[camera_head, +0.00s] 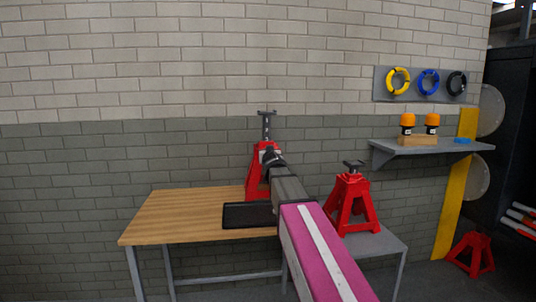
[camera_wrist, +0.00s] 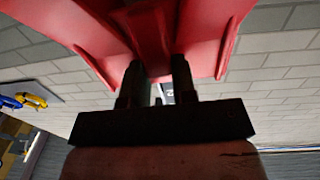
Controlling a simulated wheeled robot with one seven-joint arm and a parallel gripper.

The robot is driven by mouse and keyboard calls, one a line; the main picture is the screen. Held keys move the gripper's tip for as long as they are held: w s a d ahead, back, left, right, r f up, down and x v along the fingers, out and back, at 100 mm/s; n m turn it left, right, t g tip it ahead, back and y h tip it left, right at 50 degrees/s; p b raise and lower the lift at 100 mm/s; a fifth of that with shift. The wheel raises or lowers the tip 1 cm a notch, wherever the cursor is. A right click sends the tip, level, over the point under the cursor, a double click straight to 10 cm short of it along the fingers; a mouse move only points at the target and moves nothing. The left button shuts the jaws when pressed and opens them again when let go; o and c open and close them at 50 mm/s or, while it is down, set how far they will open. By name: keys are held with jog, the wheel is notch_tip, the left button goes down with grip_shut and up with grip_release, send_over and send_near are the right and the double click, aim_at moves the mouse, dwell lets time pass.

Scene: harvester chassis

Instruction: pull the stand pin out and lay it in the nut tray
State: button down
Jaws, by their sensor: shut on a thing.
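A red jack stand (camera_head: 256,172) with a raised dark post stands at the back of the wooden table, and its red body (camera_wrist: 95,30) fills the top of the wrist view. My gripper (camera_head: 271,156) is at its upper body. In the wrist view, the two dark fingers of my gripper (camera_wrist: 156,78) point at the stand, with a small pale thing between them. They are shut on what I take to be the stand pin, mostly hidden; I cannot tell how far it sits in the stand. A black tray (camera_head: 237,216), likely the nut tray, lies at the table's front edge.
The wooden table (camera_head: 170,212) is clear on its left. A second red stand (camera_head: 350,205) stands on a grey table (camera_head: 385,243) at right; a third (camera_head: 471,253) is on the floor. A wall shelf (camera_head: 440,148) holds two orange-topped items. The brick wall is close behind.

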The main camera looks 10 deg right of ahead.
jog(key=s, duration=0.7)
jog(key=shift+s+a, duration=0.25)
jog(key=shift+s, duration=0.05)
dwell(0.9)
dwell(0.4)
